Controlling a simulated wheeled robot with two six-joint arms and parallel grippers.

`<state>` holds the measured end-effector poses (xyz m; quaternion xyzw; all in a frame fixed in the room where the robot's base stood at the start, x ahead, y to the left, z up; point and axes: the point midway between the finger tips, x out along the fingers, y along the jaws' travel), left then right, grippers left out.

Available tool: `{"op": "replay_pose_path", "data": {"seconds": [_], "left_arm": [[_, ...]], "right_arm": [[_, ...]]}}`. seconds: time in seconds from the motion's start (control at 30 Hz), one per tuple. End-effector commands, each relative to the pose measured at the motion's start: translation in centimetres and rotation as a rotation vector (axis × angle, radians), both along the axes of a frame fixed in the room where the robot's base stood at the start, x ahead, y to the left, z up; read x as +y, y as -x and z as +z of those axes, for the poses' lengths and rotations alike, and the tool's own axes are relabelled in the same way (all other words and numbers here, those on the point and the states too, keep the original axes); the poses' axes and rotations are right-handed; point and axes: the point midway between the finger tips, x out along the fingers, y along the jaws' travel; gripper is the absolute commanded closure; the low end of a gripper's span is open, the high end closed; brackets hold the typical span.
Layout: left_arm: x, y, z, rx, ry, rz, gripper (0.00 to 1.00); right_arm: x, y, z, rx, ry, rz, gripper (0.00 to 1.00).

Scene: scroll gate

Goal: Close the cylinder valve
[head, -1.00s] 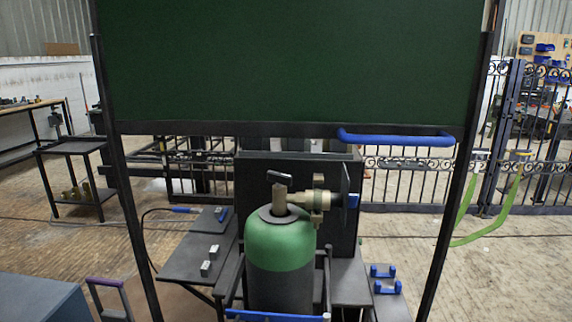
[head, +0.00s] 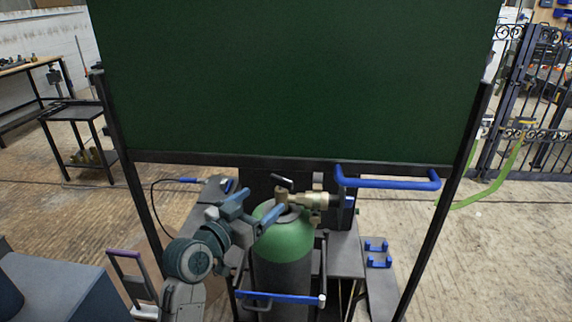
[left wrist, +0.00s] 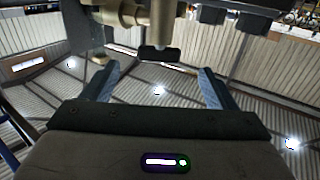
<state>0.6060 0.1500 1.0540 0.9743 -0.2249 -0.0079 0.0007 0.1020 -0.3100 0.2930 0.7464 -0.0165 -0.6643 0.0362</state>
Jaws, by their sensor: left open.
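The green-topped cylinder (head: 285,240) stands upright in its cart at the centre of the head view. On its top are a brass valve (head: 312,201) and a dark handle (head: 283,182). My left gripper (head: 262,203) is open beside the valve, its fingers reaching toward it from the left. In the left wrist view the open left gripper (left wrist: 158,77) has empty space between its fingers. The dark handle (left wrist: 160,53) shows just past the fingertips, roughly between them, and the brass valve (left wrist: 125,14) is above it. I see no clear contact. My right gripper is not in view.
A large dark green panel (head: 295,80) on black posts stands over the cylinder, with a blue bar (head: 390,183) at its lower right. A blue cart bar (head: 282,297) crosses in front of the cylinder.

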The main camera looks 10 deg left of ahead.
Motion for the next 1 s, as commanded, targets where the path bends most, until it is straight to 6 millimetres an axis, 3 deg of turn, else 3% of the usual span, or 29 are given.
{"op": "replay_pose_path", "data": {"seconds": [0.07, 0.23, 0.7, 1.0], "left_arm": [[-0.2, -0.4, 1.0, -0.013, 0.002, -0.004, 0.20], [-0.8, -1.7, 1.2, -0.015, 0.005, -0.006, 0.20], [-4.4, -8.9, 1.1, -0.014, 0.004, -0.005, 0.20], [-4.9, -10.0, 0.9, -0.015, 0.002, -0.005, 0.20]], "right_arm": [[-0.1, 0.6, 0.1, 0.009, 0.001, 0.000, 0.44], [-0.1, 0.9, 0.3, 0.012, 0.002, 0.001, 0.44], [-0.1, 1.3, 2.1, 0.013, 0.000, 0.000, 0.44], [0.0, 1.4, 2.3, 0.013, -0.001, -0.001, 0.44]]}}
